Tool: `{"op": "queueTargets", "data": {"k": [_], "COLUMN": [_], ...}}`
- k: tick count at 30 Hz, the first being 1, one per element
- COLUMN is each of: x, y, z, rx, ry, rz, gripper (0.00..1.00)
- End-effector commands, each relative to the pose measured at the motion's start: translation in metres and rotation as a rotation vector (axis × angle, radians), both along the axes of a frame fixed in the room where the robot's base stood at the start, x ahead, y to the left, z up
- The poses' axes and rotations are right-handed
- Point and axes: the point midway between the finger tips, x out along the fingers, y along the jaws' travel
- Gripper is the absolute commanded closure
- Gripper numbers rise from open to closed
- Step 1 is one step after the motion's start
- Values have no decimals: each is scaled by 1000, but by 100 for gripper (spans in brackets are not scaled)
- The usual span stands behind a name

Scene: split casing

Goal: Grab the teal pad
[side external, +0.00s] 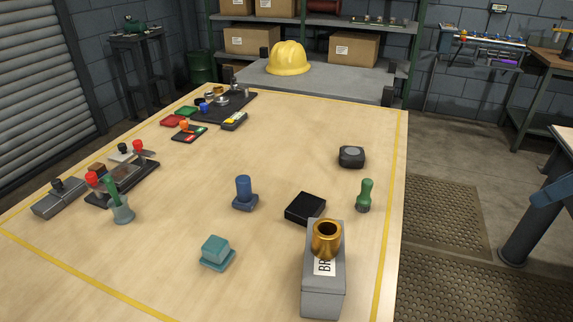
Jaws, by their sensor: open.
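The teal pad (216,250) sits on the near part of the wooden table, left of centre. It looks like a small raised block on a wider, flat teal base. Nothing touches it and its top and near sides are in plain sight. My gripper does not show in this view, so its place relative to the pad cannot be seen.
A grey box (322,285) with a brass cup (326,238) stands right of the pad. A blue knobbed piece (244,192), a black block (305,208) and a green-handled piece (365,195) stand behind. Bare table surrounds the pad.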

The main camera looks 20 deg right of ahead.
Motion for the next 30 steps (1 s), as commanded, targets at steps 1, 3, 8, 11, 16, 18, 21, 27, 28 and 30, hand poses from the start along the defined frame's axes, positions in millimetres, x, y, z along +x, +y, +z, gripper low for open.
{"op": "queueTargets", "data": {"k": [1,3,8,11,16,18,21,27,28,30], "x": [6,16,46,67,104,119,140,180,186,199], "y": [2,6,18,29,50,59,75,110,115,129], "z": [4,12,31,43,57,61,65,68,68,66], "rx": [0,0,-2,-4,-9,-12,-16,-27,-29,-34], "ry": [8,18,48,70,106,120,142,182,188,202], "rz": [10,26,72,103,157,179,210,272,281,302], "gripper": [38,38,38,38,38,38,38,38,38,38]}}
